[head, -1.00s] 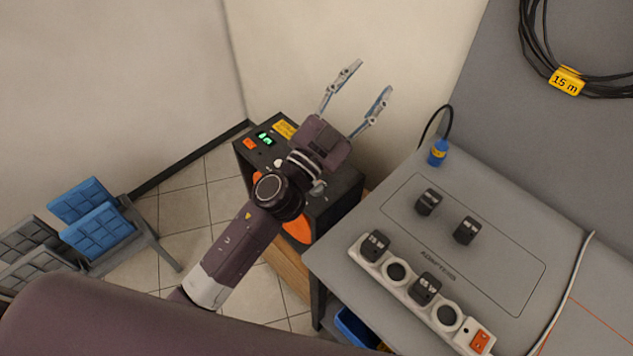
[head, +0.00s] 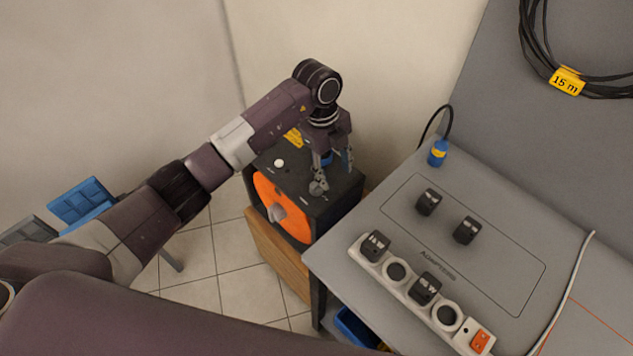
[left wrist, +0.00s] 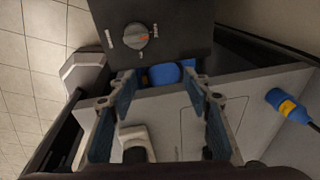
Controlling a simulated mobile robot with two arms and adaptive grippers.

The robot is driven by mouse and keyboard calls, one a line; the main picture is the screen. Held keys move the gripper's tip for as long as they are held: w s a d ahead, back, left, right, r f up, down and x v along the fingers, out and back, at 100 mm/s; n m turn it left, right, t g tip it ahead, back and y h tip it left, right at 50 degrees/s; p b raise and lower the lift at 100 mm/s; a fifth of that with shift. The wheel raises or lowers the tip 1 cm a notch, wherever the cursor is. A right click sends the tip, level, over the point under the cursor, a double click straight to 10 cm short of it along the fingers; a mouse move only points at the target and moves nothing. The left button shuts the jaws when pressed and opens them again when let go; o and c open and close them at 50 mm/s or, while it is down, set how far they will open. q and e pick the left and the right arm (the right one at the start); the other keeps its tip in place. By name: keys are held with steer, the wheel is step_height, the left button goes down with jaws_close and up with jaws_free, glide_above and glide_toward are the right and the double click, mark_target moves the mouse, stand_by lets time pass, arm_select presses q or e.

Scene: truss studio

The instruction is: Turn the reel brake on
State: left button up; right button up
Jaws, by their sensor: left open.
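The black reel box (head: 335,205) stands left of the grey table, with an orange reel disc (head: 279,205) on its front. In the left wrist view, a grey round knob (left wrist: 138,37) with an orange mark sits on the box's dark top, with small labels on both sides that I cannot read. The orange mark lies on the knob's right half. My left gripper (head: 334,172) points down over the right part of the box top, open. Its fingers also show in the left wrist view (left wrist: 158,78), apart from the knob, with nothing held. My right gripper is not in view.
The grey table (head: 395,240) on the right holds a white power strip (head: 409,286), black adapters (head: 467,230) and a blue plug (head: 437,153). A coiled black cable (head: 541,60) hangs on the back panel. Blue folded panels (head: 82,200) stand left on the tiled floor.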

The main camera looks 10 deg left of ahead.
mark_target(317, 184)
arm_select(q)
steer(key=shift+n+y, duration=0.4)
steer(key=shift+y, duration=0.5)
steer(key=a, duration=0.4)
steer(key=shift+w+r, duration=0.25)
steer(key=shift+r, duration=0.05)
steer(key=shift+a+f, duration=0.25)
steer(key=shift+a, duration=0.05)
step_height(317, 184, down, 6)
steer(key=shift+p, duration=0.95)
steer(key=shift+f, duration=0.6)
steer(key=c, duration=1.2)
steer(key=shift+o, duration=0.2)
